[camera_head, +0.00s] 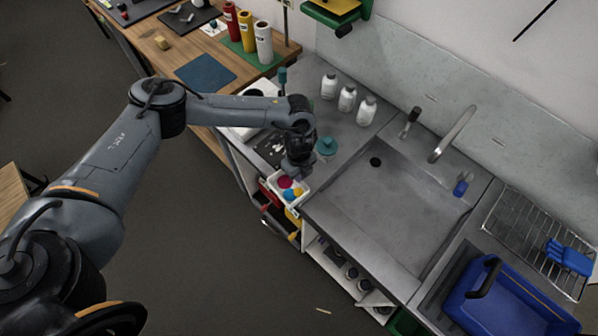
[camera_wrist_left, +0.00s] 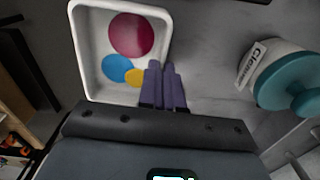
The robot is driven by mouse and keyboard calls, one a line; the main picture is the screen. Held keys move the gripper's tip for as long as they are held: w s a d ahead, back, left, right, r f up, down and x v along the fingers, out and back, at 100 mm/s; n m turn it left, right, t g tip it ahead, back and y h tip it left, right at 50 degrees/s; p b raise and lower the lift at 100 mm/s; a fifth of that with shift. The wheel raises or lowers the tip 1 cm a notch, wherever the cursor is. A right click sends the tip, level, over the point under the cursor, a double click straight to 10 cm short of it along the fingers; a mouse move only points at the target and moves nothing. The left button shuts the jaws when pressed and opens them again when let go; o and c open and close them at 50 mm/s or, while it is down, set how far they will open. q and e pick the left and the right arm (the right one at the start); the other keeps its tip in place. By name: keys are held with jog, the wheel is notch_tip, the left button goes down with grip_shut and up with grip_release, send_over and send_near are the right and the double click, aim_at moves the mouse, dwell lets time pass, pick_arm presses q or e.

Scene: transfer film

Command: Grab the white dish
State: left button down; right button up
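The white dish (camera_head: 276,183) is a shallow rounded tray with magenta, blue and yellow round patches inside. It is at the front edge of the counter, below my left gripper (camera_head: 291,176). In the left wrist view the dish (camera_wrist_left: 85,45) fills the upper left. My left gripper's two fingers (camera_wrist_left: 163,85) are close together at the dish's right wall, with the rim running between them. Whether the dish is lifted off the counter is hard to tell. My right gripper is not in view.
A cleaner jar with a teal lid (camera_head: 327,147) stands just right of the gripper, also in the left wrist view (camera_wrist_left: 285,80). Three white bottles (camera_head: 347,98) stand behind. The sink (camera_head: 385,200) is to the right, with a blue bin (camera_head: 510,305) beyond.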

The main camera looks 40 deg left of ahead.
pick_arm(q)
jog(key=c, duration=1.2)
grip_release()
jog(key=shift+c, duration=0.2)
jog(key=shift+r, duration=0.1)
notch_tip(320, 180, up, 11)
jog(key=shift+f, duration=0.2)
